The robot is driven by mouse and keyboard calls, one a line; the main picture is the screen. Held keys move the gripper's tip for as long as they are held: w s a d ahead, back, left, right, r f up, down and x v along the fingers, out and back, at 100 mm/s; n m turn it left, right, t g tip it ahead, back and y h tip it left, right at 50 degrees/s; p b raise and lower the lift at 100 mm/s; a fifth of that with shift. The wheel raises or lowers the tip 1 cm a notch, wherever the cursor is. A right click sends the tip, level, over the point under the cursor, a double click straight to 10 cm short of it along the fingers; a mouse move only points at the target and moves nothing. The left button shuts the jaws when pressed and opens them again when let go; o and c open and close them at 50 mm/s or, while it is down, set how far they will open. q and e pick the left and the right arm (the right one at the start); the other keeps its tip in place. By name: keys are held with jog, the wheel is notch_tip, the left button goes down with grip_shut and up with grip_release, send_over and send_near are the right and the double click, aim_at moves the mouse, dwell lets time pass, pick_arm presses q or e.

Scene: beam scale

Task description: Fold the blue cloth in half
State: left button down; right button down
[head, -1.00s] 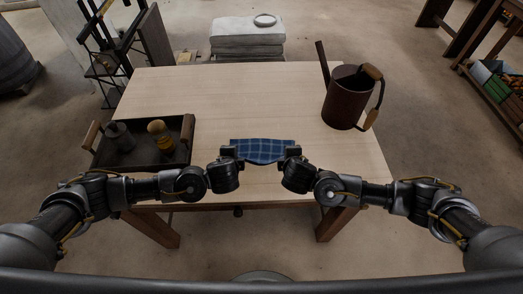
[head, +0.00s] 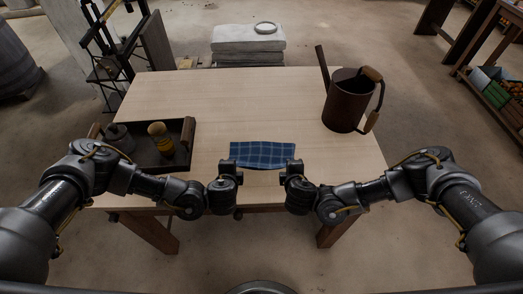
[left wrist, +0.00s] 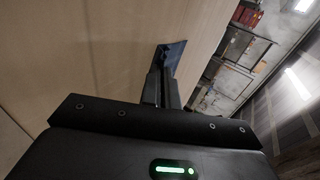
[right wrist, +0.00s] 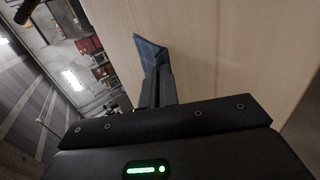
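The blue checked cloth (head: 262,153) lies as a wide, short strip on the middle of the wooden table, towards its front. Its near edge bows slightly. My left gripper (head: 236,172) is at its near left corner and my right gripper (head: 289,172) is at its near right corner. In the left wrist view a piece of the cloth (left wrist: 177,56) shows just past the fingertips, and the right wrist view also shows cloth (right wrist: 148,52) there.
A dark tray (head: 187,137) with a jar (head: 119,137) and a brush-like item (head: 160,139) is on the left of the table (head: 230,95). A brown watering can (head: 346,102) stands at the right. The table behind the cloth is clear.

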pick_arm(q)
jog(key=c, duration=1.3)
grip_release()
pick_arm(e)
jog(key=c, duration=1.3)
grip_release()
pick_arm(q)
jog(key=shift+s+r, duration=0.1)
jog(key=shift+r, duration=0.1)
pick_arm(e)
jog(key=shift+r, duration=0.2)
pick_arm(q)
jog(key=s+r, duration=0.2)
jog(key=r, duration=0.1)
jog(key=s+r, duration=0.4)
jog(key=r, duration=0.1)
jog(key=shift+r, duration=0.3)
pick_arm(e)
jog(key=s+r, duration=0.2)
jog(key=r, duration=0.1)
jog(key=s+r, duration=0.4)
jog(key=r, duration=0.1)
jog(key=shift+r, duration=0.3)
pick_arm(q)
jog(key=shift+w, duration=0.1)
